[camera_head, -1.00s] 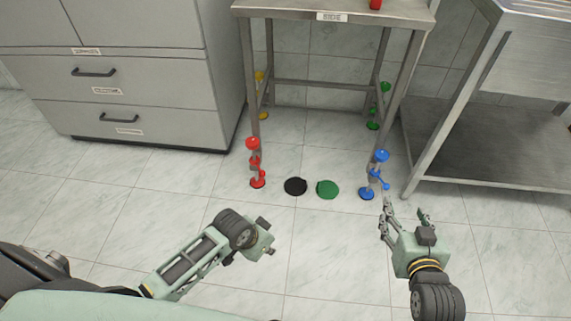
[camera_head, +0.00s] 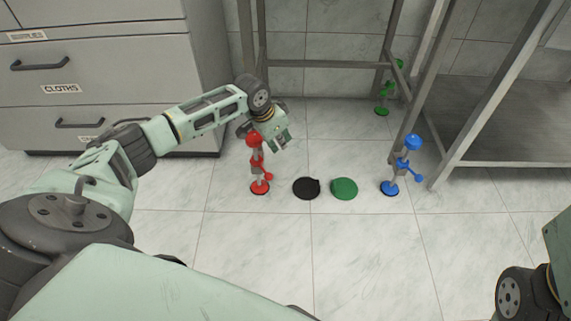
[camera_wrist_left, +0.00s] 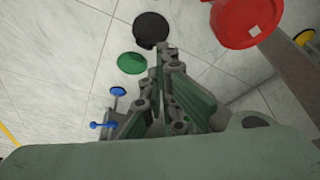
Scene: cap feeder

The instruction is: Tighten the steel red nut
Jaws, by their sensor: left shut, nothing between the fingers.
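The red table-leg fitting stands on the floor, with a round red top (camera_head: 254,139), a red side knob (camera_head: 259,167) on a grey middle part and a red base disc (camera_head: 260,187). I cannot tell which part is the nut. My left gripper (camera_head: 283,147) points down just right of the red top and appears apart from it. In the left wrist view the fingers (camera_wrist_left: 163,50) are shut and empty, with a large red round part (camera_wrist_left: 240,18) to their upper right. My right gripper is out of view; only part of that arm shows at lower right.
A black disc (camera_head: 306,188) and a green disc (camera_head: 344,188) lie on the floor right of the red fitting. A blue fitting (camera_head: 408,166) and a green one (camera_head: 388,88) stand farther right. Drawers (camera_head: 100,75) are at left. The front floor is clear.

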